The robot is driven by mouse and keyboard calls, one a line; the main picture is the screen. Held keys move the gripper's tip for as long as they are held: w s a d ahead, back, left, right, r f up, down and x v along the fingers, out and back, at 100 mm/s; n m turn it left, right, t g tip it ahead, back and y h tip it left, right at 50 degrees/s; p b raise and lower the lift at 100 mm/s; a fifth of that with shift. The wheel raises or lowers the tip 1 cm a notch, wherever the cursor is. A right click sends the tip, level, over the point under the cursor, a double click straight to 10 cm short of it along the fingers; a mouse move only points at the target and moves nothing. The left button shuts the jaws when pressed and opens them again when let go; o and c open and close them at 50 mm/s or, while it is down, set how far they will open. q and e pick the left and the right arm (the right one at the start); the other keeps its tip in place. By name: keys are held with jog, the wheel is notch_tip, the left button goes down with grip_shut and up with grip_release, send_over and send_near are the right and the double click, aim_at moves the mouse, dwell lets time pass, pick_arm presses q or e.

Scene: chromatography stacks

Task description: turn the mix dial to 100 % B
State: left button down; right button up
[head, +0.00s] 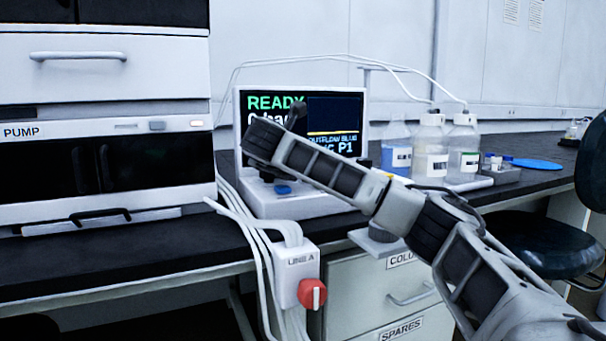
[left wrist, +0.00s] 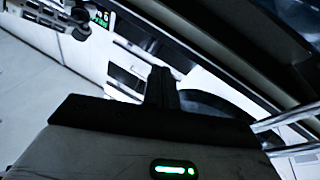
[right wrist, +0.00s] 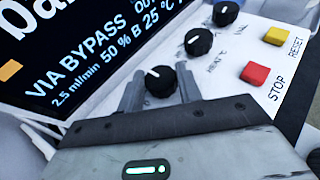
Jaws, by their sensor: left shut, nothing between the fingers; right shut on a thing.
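In the right wrist view, my right gripper (right wrist: 160,80) is shut on a black dial (right wrist: 159,86), with one finger on each side. A white mark shows on the dial's top; its own label is hidden. The instrument's screen (right wrist: 75,55) reads "VIA BYPASS", "2.5 ml/min 50 % B 25 °C". In the head view my right arm crosses in front of this instrument (head: 270,206) and hides most of its controls, fingertips included. My left gripper (left wrist: 162,86) is shut and empty in the left wrist view, away from the dial; it does not show in the head view.
More black dials (right wrist: 198,42), a yellow RESET button (right wrist: 278,36) and a red STOP button (right wrist: 255,74) sit near the gripped dial. Bottles (head: 430,148) stand right of the instrument. A red knob (head: 312,294) on a white box hangs at the bench's front.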

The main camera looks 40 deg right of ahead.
jog(key=shift+w+m+g+h, duration=0.1)
jog(key=shift+m+g+h, duration=0.3)
jog(key=shift+m+g, duration=0.55)
pick_arm(q)
jog(key=shift+s+d+f+n+y+p, duration=0.1)
jog(key=shift+s+f+n+y+p, duration=0.05)
jog(key=shift+f+n+y+p, duration=0.35)
pick_arm(e)
jog(key=shift+f+m+g, duration=0.1)
jog(key=shift+m+g, duration=0.25)
jog(key=shift+g, duration=0.2)
pick_arm(q)
jog(key=shift+f, duration=0.1)
pick_arm(e)
jog(key=o, duration=1)
jog(key=shift+f, duration=0.1)
